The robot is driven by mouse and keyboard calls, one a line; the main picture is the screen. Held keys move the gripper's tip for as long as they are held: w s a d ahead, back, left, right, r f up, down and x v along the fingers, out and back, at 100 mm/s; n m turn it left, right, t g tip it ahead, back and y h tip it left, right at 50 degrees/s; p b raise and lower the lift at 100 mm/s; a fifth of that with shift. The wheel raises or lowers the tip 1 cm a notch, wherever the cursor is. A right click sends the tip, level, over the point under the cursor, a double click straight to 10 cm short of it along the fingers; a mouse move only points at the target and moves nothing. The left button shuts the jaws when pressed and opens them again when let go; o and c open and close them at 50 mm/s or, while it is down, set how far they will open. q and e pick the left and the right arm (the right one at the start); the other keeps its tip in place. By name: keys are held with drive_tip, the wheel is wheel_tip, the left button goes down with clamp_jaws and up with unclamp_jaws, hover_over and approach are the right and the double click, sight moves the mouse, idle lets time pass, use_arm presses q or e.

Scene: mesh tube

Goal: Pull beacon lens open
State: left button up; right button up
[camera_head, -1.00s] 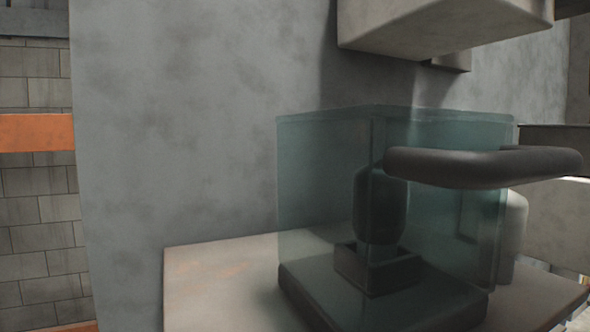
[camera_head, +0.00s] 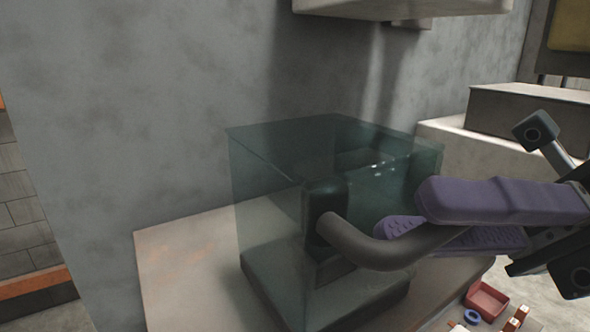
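The beacon lens (camera_head: 270,190) is a clear teal box standing on the pale ledge, with a dark lamp (camera_head: 318,198) inside. A thick dark curved handle (camera_head: 365,248) sticks out from its front. No gap shows around the lens. My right gripper (camera_head: 405,213) comes in from the right with two purple fingers at the handle. One finger is above and in front of the bar, the other is behind it. The ridged inner pad of the rear finger shows, so the fingers look parted. Contact with the bar is unclear. My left gripper is out of view.
The pale ledge (camera_head: 185,265) has bare room left of the lens. A grey wall (camera_head: 140,110) stands behind, and a pale block (camera_head: 400,8) overhangs above. A grey box (camera_head: 510,115) sits at the right rear. A red tray (camera_head: 487,300) and small parts lie low at right.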

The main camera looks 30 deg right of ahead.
drive_tip(key=shift+c, duration=0.3)
clamp_jaws()
idle(1.1)
